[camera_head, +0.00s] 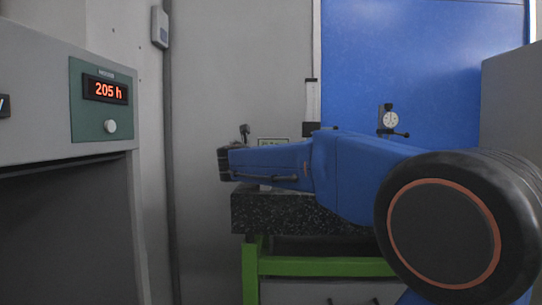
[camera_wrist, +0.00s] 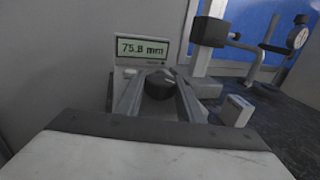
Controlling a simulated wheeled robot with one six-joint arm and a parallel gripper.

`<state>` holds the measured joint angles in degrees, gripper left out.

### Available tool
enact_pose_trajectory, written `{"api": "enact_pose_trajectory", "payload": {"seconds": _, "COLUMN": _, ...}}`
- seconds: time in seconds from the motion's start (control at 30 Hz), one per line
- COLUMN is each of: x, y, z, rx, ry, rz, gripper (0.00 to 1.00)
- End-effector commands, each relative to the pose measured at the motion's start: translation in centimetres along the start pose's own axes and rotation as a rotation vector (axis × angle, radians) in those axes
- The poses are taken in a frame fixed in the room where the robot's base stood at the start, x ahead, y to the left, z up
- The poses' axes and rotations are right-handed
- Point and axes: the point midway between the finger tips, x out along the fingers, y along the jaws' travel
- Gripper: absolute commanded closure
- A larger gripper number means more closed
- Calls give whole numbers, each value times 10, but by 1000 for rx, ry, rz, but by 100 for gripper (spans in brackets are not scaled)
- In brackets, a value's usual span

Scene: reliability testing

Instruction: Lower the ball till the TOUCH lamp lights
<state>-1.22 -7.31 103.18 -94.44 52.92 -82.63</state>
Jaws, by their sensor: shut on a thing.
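In the wrist view my gripper (camera_wrist: 160,82) is shut on a dark round knob (camera_wrist: 159,88), with a finger on each side of it. The knob sits in front of a grey display unit (camera_wrist: 126,72) reading 75.8 mm. A column with a dark block (camera_wrist: 209,31) stands just right of it. A small pale box (camera_wrist: 237,108) lies right of the fingers; I cannot tell whether it carries the TOUCH lamp or whether any lamp is lit. I cannot make out the ball. In the head view my arm hides the knob and the fingers.
A speckled dark slab (camera_head: 285,216) rests on a green stand (camera_head: 320,266). A dial gauge on a stand (camera_head: 390,119) is at its right, before a blue panel (camera_head: 420,60). A grey cabinet with a 205 h display (camera_head: 105,89) stands at left.

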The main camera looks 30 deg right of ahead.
Motion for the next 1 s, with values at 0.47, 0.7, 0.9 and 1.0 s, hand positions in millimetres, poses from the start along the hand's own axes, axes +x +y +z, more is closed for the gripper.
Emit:
{"api": "enact_pose_trajectory", "payload": {"seconds": 0.47, "x": 0, "y": 0, "z": 0, "rx": 0, "ry": 0, "rz": 2, "gripper": 47}}
{"api": "enact_pose_trajectory", "payload": {"seconds": 0.7, "x": -1, "y": 0, "z": 0, "rx": 0, "ry": 0, "rz": 2, "gripper": 47}}
{"api": "enact_pose_trajectory", "payload": {"seconds": 0.9, "x": -15, "y": 1, "z": 1, "rx": 0, "ry": -1, "rz": 5, "gripper": 47}}
{"api": "enact_pose_trajectory", "payload": {"seconds": 1.0, "x": -30, "y": 1, "z": 1, "rx": 0, "ry": -1, "rz": 6, "gripper": 47}}
